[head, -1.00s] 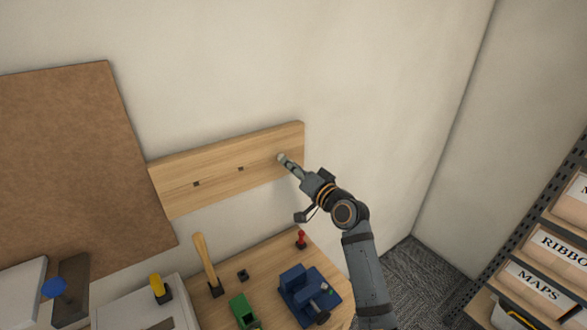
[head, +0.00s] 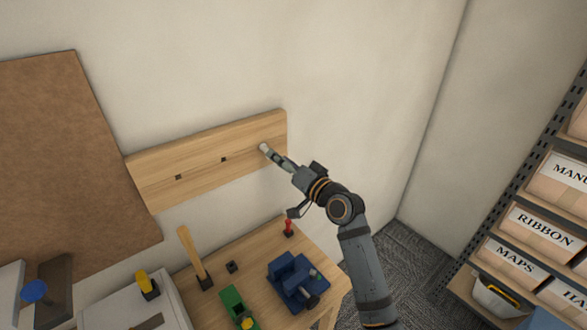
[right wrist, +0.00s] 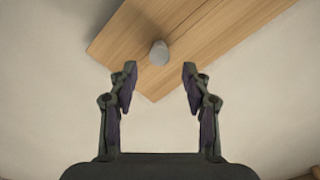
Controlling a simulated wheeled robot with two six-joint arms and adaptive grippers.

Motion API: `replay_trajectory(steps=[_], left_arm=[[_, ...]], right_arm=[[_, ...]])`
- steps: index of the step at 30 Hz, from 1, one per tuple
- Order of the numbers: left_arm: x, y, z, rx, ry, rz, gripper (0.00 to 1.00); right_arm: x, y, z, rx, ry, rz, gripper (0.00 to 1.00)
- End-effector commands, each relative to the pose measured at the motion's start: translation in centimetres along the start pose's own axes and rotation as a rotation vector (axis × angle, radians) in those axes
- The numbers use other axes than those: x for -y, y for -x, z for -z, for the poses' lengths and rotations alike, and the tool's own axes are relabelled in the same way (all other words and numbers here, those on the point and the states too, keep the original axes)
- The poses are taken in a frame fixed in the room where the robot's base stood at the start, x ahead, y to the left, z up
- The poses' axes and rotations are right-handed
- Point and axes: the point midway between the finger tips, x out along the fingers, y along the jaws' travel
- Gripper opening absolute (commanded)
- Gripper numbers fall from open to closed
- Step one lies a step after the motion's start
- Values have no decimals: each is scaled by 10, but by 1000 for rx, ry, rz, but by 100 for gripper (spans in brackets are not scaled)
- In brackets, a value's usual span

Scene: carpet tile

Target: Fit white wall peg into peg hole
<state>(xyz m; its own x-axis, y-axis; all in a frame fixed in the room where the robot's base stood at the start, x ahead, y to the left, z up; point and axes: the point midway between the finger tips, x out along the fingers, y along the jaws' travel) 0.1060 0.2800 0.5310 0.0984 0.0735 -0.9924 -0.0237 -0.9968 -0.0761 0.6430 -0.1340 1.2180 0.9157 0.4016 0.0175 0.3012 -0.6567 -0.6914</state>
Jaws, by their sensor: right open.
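The white wall peg (head: 264,148) sticks out from the right end of the wooden wall board (head: 207,163). It sits where a hole would be, and its base is hidden. In the right wrist view the peg (right wrist: 158,52) is a pale stub on the board (right wrist: 190,25). My right gripper (head: 277,157) is just in front of the peg. In the right wrist view my right gripper (right wrist: 160,74) is open, with the peg beyond and between its fingertips, clear of both. Two square holes (head: 223,159) to the left are empty. My left gripper is not in view.
Below the board a wooden bench (head: 255,258) holds a blue vise (head: 294,279), a green tool (head: 237,308), a wooden-handled tool (head: 193,258) and a red-handled tool (head: 288,228). A brown panel (head: 65,165) hangs left. Labelled shelves (head: 540,235) stand right.

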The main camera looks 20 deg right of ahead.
Motion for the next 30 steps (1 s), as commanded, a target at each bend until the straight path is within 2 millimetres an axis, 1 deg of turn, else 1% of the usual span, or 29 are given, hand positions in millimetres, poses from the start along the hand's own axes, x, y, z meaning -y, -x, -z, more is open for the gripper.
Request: replay_trajectory(steps=[1, 6, 9, 12, 16, 28, 29, 30], left_arm=[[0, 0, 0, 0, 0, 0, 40], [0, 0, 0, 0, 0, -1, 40], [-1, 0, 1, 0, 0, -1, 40], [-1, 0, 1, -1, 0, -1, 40], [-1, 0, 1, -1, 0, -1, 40], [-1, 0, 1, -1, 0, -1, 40], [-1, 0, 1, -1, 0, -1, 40], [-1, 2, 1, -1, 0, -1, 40]], right_arm=[[-2, 14, -1, 2, 7, -4, 49], [0, 55, -1, 5, 7, -2, 49], [-2, 70, 0, 2, 6, -4, 49], [-1, 79, 0, 1, 4, -2, 49], [1, 82, 0, 0, 1, 1, 49], [0, 82, 0, 0, 1, 1, 49], [0, 82, 0, 0, 1, 1, 46], [1, 81, 1, -1, 3, 0, 41]])
